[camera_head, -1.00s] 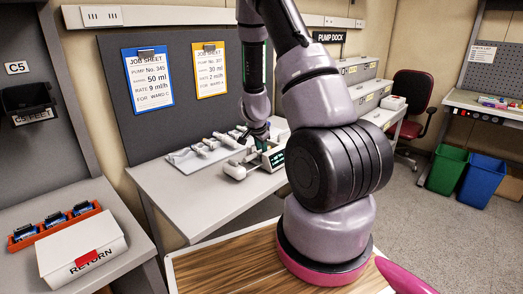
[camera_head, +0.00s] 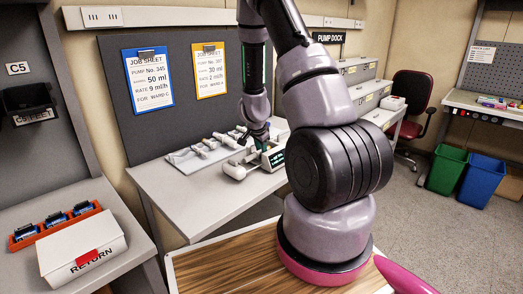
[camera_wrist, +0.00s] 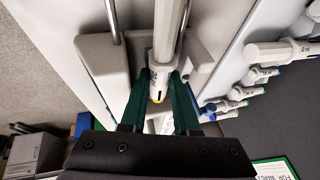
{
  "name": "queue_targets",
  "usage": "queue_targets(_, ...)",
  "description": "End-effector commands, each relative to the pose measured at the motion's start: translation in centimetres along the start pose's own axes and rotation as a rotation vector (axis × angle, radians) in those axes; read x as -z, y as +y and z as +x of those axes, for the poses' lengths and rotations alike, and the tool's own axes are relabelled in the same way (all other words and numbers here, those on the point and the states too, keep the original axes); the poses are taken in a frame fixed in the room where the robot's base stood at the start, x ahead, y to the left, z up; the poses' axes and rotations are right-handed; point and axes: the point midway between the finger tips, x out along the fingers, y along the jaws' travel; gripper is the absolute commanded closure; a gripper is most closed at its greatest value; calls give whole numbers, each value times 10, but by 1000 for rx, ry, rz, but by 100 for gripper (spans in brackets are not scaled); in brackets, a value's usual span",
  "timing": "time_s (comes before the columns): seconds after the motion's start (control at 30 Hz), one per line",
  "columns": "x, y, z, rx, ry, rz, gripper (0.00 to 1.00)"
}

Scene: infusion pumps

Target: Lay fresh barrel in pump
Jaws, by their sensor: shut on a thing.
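The pump (camera_head: 234,170) is a pale body with a small dark green screen (camera_head: 272,158). It stands on the grey bench in front of the syringe tray. In the wrist view the pump (camera_wrist: 103,62) shows as a pale block with metal rods. My gripper (camera_wrist: 160,80) has its green fingers shut on a white syringe barrel (camera_wrist: 167,42) with a yellow mark near its end. The barrel lies lengthwise over the pump, between the rods. I cannot tell whether it rests in the cradle. In the head view my gripper (camera_head: 262,143) is at the pump and hides the barrel.
A pale tray (camera_head: 180,157) holds several syringes close behind the pump; some with coloured ends (camera_wrist: 235,94) lie to the right in the wrist view. Two job sheets (camera_head: 148,76) hang on the dark board. A return box (camera_head: 82,250) stands at left. The bench's front left is clear.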

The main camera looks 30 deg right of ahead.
Motion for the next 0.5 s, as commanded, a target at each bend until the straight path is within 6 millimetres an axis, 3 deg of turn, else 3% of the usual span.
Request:
queue_targets(0.03,-15,10,8,-24,-27,-5,100)
queue_targets(0.47,-15,10,8,-24,-27,-6,100)
queue_targets(0.5,-15,10,8,-24,-27,-6,67)
